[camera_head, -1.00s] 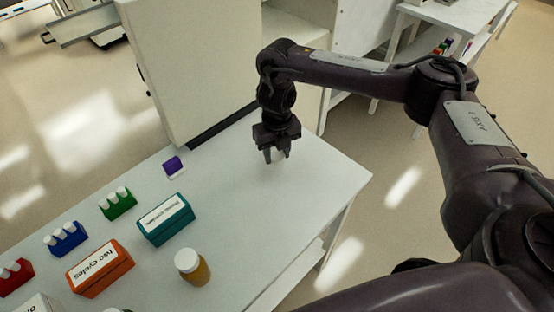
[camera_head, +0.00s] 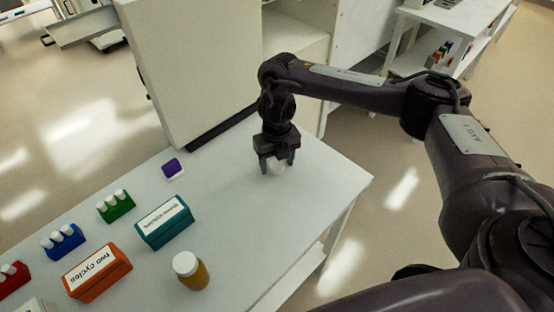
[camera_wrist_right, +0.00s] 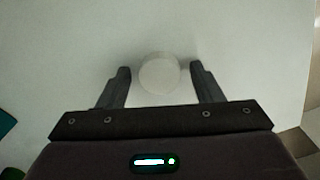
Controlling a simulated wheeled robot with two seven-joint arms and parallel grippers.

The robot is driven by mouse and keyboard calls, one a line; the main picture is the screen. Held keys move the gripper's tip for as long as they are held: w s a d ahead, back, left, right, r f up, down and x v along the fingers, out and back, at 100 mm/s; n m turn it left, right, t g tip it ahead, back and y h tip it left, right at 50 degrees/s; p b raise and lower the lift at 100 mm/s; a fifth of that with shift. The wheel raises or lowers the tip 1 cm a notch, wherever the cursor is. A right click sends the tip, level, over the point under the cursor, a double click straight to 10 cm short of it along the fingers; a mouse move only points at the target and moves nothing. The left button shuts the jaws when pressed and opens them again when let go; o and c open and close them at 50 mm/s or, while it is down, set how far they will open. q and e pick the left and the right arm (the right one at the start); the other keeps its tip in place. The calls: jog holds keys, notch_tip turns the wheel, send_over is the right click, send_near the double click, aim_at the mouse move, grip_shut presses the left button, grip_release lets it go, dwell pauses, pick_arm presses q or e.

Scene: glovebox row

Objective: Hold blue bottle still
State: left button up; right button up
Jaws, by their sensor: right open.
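My right gripper (camera_head: 277,166) is open over the far right part of the white table. A round white cap (camera_wrist_right: 159,73) sits between its two fingers in the right wrist view, with a gap on each side. The white cap also shows below the gripper in the head view (camera_head: 277,169). The body under this cap is hidden, so I cannot tell whether it is a blue bottle. An amber bottle (camera_head: 196,275) with a white cap stands upright nearer on the table. My left gripper is not in view.
On the white table (camera_head: 235,225), a teal box (camera_head: 168,232) and an orange box (camera_head: 100,282) stand left of the amber bottle. A tall white cabinet (camera_head: 185,70) borders the back edge.

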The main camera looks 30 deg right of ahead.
aim_at(277, 164)
jog(key=shift+w+r, duration=0.1)
jog(key=shift+r, duration=0.55)
notch_tip(277, 164, up, 11)
jog(key=p, duration=0.2)
jog(key=shift+p, duration=0.3)
